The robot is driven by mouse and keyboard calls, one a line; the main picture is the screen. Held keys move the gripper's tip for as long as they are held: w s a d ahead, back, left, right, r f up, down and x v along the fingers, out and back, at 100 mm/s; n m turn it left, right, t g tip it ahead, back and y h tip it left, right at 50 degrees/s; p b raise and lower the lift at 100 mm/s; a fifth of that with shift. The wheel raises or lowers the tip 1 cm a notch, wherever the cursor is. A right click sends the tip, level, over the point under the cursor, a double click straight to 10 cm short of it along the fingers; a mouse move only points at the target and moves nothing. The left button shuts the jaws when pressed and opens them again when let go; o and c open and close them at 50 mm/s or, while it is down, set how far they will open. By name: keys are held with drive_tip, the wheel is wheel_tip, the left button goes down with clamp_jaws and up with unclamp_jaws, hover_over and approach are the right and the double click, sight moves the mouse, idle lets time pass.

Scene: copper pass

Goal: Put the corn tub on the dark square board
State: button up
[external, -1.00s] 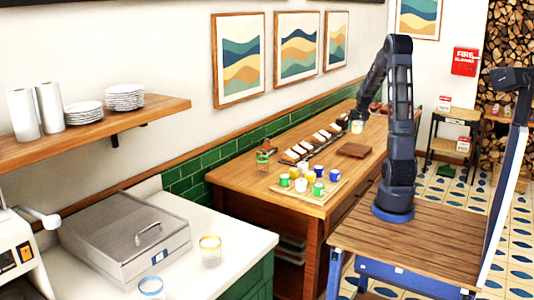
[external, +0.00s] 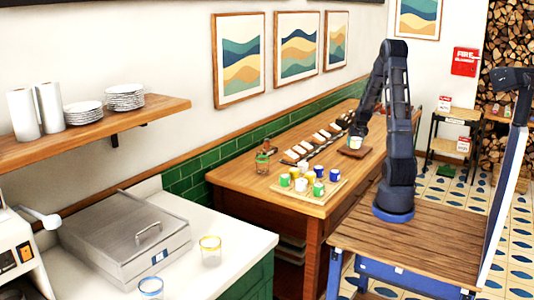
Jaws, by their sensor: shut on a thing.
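The dark square board (external: 347,153) lies on the wooden counter, right of the middle. My gripper (external: 356,140) is low over the board, shut on a small pale tub (external: 355,143), taken to be the corn tub. The tub looks upright. At this size I cannot tell whether its bottom touches the board or hangs just above it. The gripper's fingers are too small to make out clearly.
A light tray (external: 310,190) with several coloured cups stands at the counter's front. A row of dark holders with pale items (external: 320,138) runs along the left of the board.

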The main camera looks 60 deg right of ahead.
drive_tip(key=shift+f, duration=0.15)
drive_tip(key=o, duration=1.1)
drive_tip(key=shift+c, duration=0.2)
drive_tip(key=v, duration=1.2)
drive_tip(key=shift+r, duration=0.2)
drive_tip(key=w+a+r+n, duration=0.1)
drive_tip(key=a+r, duration=0.3)
drive_tip(key=a, duration=0.5)
drive_tip(key=w+a+r+n+t+y, duration=0.15)
drive_tip(key=a+r, duration=0.25)
drive_tip(key=a, duration=0.4)
drive_tip(key=a+r+n+g, duration=0.15)
drive_tip(key=a+r, duration=0.25)
drive_tip(key=a, duration=0.5)
drive_tip(key=s+a+r+n+y, duration=0.1)
drive_tip(key=s+a+r+n, duration=0.1)
drive_tip(key=s+a, duration=0.5)
drive_tip(key=s+a+r+n+t, duration=0.1)
drive_tip(key=s+a+n, duration=0.2)
drive_tip(key=s+a, duration=0.4)
drive_tip(key=a, duration=0.6)
drive_tip(key=shift+s+a+r+y, duration=0.15)
drive_tip(key=shift+s+r+y, duration=0.2)
drive_tip(key=shift+s, duration=0.05)
